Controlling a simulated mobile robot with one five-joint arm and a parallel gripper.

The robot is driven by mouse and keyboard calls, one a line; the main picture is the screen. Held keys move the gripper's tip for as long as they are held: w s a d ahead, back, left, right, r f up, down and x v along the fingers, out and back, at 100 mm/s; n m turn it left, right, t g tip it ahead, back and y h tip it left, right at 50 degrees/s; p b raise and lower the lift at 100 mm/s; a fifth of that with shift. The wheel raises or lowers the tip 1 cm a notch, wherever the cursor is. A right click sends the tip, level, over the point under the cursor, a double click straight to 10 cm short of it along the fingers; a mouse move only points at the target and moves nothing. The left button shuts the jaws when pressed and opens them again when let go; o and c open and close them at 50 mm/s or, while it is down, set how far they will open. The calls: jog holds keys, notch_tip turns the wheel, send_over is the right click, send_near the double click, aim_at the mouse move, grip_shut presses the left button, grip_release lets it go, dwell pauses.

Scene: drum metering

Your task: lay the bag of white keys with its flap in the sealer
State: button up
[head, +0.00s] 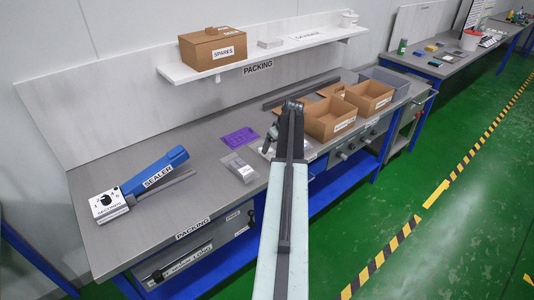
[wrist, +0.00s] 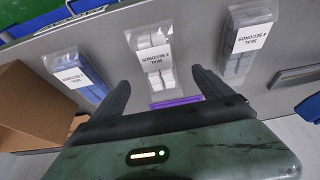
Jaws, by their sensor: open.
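The bag of white keys (wrist: 155,58) is clear plastic with a white label and lies flat in the middle of the wrist view. My gripper (wrist: 160,80) is open, its two fingers on either side of the bag's lower end in the picture, with nothing held. Its height above the bag is hard to tell. In the head view my gripper (head: 292,105) is over the bench, and my arm hides part of the bags there. The sealer (head: 150,180) stands at the bench's left, with its blue lever raised at a slant and a dial on its grey end.
A bag with blue keys (wrist: 78,75) lies left of the white one, and a bag with grey-blue keys (wrist: 246,42) lies right. A purple sheet (head: 240,138) lies on the bench. Open cardboard boxes (head: 330,118) stand to the right. The bench (head: 200,190) is clear between sealer and bags.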

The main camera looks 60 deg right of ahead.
aim_at(270, 151)
jog(key=b+x, duration=0.2)
jog(key=shift+f+b, duration=0.3)
jog(key=shift+f, duration=0.05)
jog(key=shift+w+d, duration=0.1)
jog(key=shift+d, duration=0.05)
jog(key=b+x, duration=0.4)
jog(key=x, duration=0.1)
jog(key=shift+w+d+b, duration=0.15)
jog(key=shift+w+b, duration=0.05)
jog(key=shift+b, duration=0.1)
jog(key=shift+r, duration=0.15)
jog(key=shift+c, duration=0.3)
jog(key=c, duration=1.8)
jog(key=shift+o, duration=0.2)
jog(key=shift+r+p, duration=0.5)
jog(key=shift+p, duration=0.2)
notch_tip(270, 151, up, 3)
jog(key=p, duration=0.3)
jog(key=s+a, duration=0.9)
jog(key=s, duration=0.4)
jog(key=shift+a+r+p, duration=0.15)
jog(key=shift+r+p, duration=0.3)
jog(key=shift+r, duration=0.05)
